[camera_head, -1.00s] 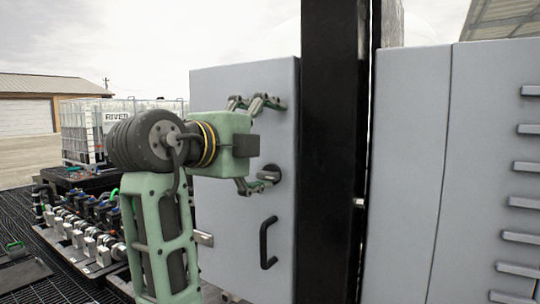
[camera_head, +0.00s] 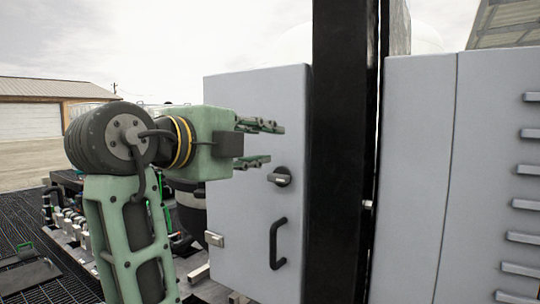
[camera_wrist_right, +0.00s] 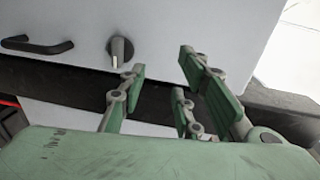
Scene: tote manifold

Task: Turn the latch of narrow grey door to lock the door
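The narrow grey door (camera_head: 235,220) stands left of a black post in the head view. Its latch (camera_head: 281,176) is a small dark round knob with a grey lever, lying about sideways in the head view. The latch also shows in the right wrist view (camera_wrist_right: 118,50), left of the fingers. My right gripper (camera_head: 277,144) is in front of the door, above the latch. Its fingers are apart with nothing between them, and the latch is outside them. I cannot tell whether a fingertip touches the door. My left gripper is not in view.
A black pull handle (camera_head: 275,243) sits below the latch and sticks out from the door. The black post (camera_head: 337,150) rises close to the door's right edge. A wider grey cabinet (camera_head: 412,180) with several ledges stands at the right.

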